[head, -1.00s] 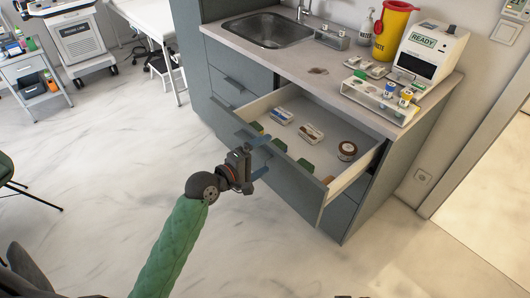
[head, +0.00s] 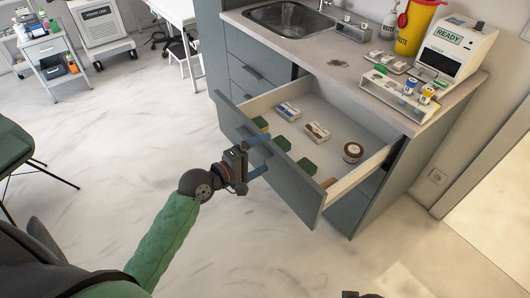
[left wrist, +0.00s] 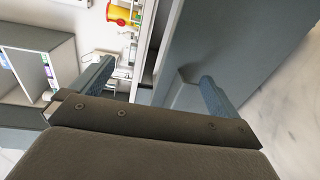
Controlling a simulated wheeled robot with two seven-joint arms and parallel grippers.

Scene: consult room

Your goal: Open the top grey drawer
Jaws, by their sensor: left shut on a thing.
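The top grey drawer (head: 285,183) stands pulled well out of the cabinet in the head view, its pale inside showing.
Small boxes (head: 317,132), green items (head: 307,165) and a round brown-lidded jar (head: 352,152) lie in the drawer. The counter (head: 335,68) above carries a sink, tube rack, analyser and yellow bin. Closed drawers (head: 250,78) are to the left. The floor (head: 120,150) before the cabinet is clear.

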